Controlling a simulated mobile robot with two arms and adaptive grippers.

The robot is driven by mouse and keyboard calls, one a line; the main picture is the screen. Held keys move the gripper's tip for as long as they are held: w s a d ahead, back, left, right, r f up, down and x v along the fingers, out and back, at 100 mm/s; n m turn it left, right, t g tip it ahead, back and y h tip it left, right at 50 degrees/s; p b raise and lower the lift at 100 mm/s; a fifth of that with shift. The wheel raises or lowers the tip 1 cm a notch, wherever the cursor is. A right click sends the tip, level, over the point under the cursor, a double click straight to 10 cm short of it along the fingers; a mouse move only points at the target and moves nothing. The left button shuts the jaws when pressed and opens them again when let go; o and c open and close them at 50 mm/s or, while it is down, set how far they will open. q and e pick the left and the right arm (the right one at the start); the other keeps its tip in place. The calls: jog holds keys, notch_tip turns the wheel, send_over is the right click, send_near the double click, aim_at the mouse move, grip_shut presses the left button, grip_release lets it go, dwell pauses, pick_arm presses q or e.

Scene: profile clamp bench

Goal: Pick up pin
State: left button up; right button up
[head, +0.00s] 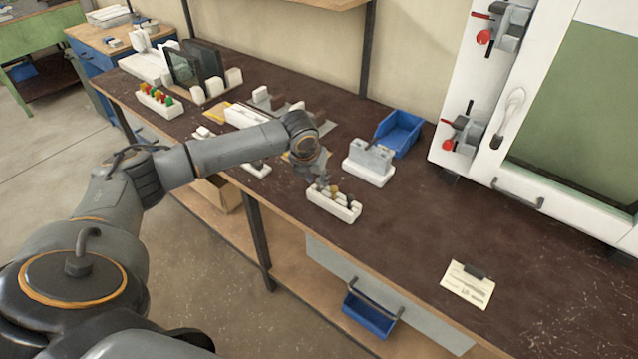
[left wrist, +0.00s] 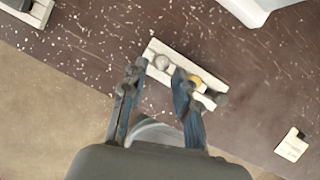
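A white pin block (head: 333,207) stands near the front edge of the bench; it also shows in the left wrist view (left wrist: 152,48). In it are a grey round-headed pin (left wrist: 161,62), a yellow-headed pin (left wrist: 196,81) and a dark pin (left wrist: 222,99). My left gripper (head: 319,183) is above the left end of the block. In the left wrist view its fingers (left wrist: 159,76) are apart, with the grey pin head showing between them. The right finger is close beside the yellow pin; I cannot tell whether they touch. My right gripper is not in view.
A white fixture with grey blocks (head: 369,163) and a blue bin (head: 400,132) stand behind the block. A rack of coloured pins (head: 159,103) is far left. A paper note (head: 467,284) lies at right, with clear bench before it.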

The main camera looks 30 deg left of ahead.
aim_at(318, 181)
pick_arm(q)
jog(key=x, duration=0.3)
jog(key=shift+w+f, duration=0.1)
jog(key=shift+f, duration=0.15)
grip_shut()
jog(key=shift+r, duration=0.1)
